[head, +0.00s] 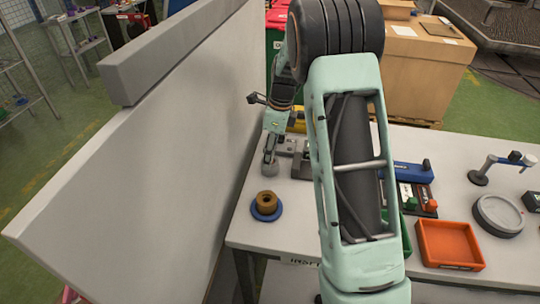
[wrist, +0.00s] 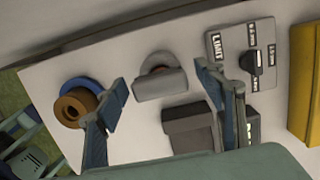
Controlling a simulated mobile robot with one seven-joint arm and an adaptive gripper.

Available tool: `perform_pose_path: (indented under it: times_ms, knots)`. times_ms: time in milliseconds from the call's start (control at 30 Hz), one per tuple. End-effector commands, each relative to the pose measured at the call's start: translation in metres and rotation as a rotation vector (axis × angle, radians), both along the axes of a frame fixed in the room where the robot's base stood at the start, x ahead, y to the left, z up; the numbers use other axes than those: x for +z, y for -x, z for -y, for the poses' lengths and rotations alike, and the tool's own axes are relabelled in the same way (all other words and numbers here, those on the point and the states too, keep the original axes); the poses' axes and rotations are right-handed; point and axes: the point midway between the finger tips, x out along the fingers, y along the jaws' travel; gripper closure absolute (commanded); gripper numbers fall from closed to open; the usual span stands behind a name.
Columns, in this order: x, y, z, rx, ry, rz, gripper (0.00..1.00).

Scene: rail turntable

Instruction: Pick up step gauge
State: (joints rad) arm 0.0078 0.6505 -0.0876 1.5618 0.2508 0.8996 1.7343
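My gripper (head: 270,154) hangs low over the left part of the table; its two fingers (wrist: 162,86) are spread wide in the wrist view. A grey piece with a rounded back part (wrist: 160,84) lies between and beyond the fingertips. A darker grey block with a step in its outline (wrist: 190,128) lies closer, between the fingers; it may be the step gauge, but I cannot be sure. Nothing is seen held. My arm hides part of the table in the head view.
A brown ring on a blue base (head: 266,206) stands near the table's left edge. A yellow box (wrist: 305,85) is at the right in the wrist view. A tall pale panel (head: 150,170) stands left of the table. An orange tray (head: 449,245) is at right.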

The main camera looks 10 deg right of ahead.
Motion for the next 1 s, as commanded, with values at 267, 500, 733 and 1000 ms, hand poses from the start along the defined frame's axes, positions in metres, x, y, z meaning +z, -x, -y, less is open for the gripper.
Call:
perform_pose_path:
  times_ms: [267,500,733,1000]
  knots:
    - [0.0,0.0,0.0,0.0,0.0,0.0,0.69]
    - [0.001,0.0,0.0,0.001,0.0,0.001,0.86]
    - [0.004,-0.001,0.0,0.001,0.0,0.002,0.86]
    - [0.035,-0.001,-0.001,0.002,0.0,0.006,0.86]
